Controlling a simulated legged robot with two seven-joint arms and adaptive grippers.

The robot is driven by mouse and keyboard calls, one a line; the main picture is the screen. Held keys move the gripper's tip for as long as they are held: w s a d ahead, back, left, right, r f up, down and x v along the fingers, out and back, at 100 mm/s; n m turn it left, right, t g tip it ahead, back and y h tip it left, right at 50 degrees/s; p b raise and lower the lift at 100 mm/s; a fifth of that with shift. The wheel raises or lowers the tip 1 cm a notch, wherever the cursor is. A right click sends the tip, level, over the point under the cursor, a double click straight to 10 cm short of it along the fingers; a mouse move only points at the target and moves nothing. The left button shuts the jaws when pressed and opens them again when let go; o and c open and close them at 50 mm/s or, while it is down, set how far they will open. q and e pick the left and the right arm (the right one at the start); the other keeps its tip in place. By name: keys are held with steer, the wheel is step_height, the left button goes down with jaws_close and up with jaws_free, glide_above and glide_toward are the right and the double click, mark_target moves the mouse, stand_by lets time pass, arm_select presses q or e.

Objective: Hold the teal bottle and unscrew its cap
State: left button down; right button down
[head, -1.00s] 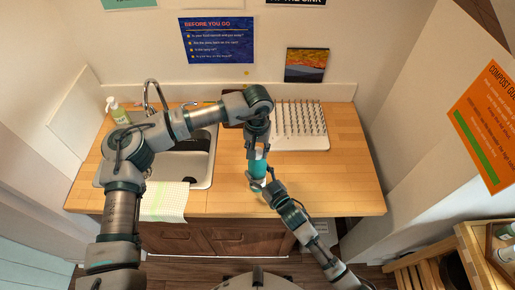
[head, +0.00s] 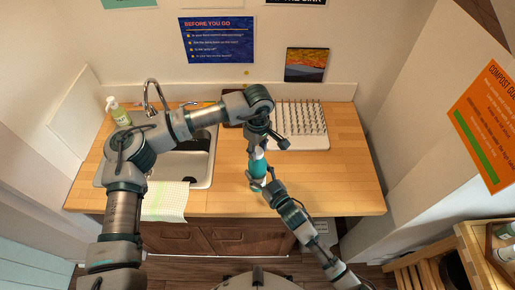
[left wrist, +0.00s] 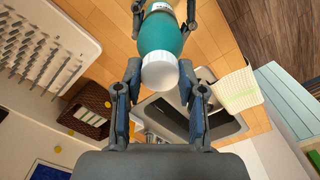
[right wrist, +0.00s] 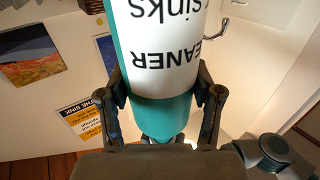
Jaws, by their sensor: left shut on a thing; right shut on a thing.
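The teal bottle (head: 260,166) is held over the front part of the wooden counter. My right gripper (head: 262,186) is shut on its body from the front. In the right wrist view, the white label (right wrist: 158,52) of the bottle is large between the fingers. My left gripper (head: 259,148) is at the top of the bottle. In the left wrist view, the white cap (left wrist: 160,73) is between its fingers, and the teal shoulder shows beyond it. I cannot tell whether the cap has loosened.
The sink (head: 193,165) with its faucet is left of the bottle, with a soap bottle (head: 118,112) behind and a cloth (head: 166,202) at the front edge. A white peg rack (head: 300,140) stands behind right. The counter's right side (head: 345,180) is clear.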

mark_target(258, 151)
arm_select(q)
steer(key=n, duration=1.2)
steer(key=shift+d, duration=0.1)
steer(key=shift+w+r, duration=0.1)
steer(key=shift+r, duration=1.45)
steer(key=shift+r, duration=0.1)
steer(key=shift+r, duration=2.9)
steer(key=shift+f, duration=0.1)
